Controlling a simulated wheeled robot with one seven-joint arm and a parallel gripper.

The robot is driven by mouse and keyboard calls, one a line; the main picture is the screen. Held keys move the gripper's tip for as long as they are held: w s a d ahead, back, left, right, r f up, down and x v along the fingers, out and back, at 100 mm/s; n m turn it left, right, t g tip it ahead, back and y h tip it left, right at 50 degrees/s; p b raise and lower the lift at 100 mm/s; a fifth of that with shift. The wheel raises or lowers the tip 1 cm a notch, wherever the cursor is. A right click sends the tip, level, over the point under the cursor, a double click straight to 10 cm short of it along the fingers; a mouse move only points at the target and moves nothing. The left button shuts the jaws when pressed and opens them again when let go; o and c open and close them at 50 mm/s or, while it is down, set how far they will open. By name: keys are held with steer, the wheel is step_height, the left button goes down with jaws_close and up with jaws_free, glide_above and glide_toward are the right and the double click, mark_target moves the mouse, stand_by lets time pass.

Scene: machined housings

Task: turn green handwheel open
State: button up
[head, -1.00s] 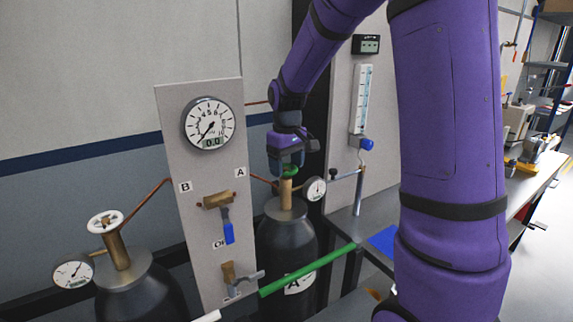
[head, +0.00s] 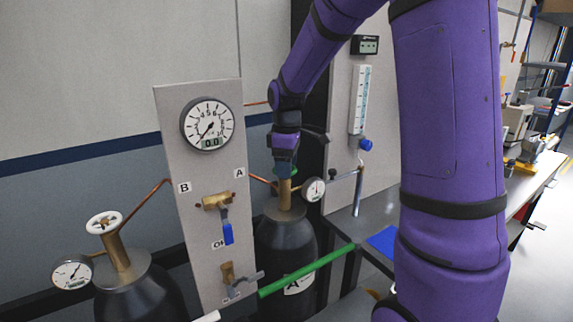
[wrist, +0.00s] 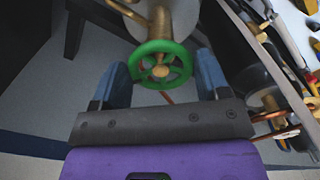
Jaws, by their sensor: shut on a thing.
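The green handwheel (wrist: 160,47) sits on the brass valve stem of the dark cylinder labelled A (head: 285,245). In the head view only a sliver of its green rim shows under my gripper (head: 286,165). In the wrist view my gripper (wrist: 161,66) has one blue finger on each side of the wheel, shut on its rim from above. The spokes and brass hub show between the fingers. Any exact contact at the fingertips is hard to make out.
A small gauge (head: 313,189) is close right of the valve. The panel (head: 170,130) with a large dial (head: 208,123) stands left. Cylinder B has a white handwheel (head: 104,223). A green bar (head: 308,270) crosses in front of cylinder A.

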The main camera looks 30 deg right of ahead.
stand_by(0.3)
steer(key=o, duration=0.9)
steer(key=shift+r, duration=5.4)
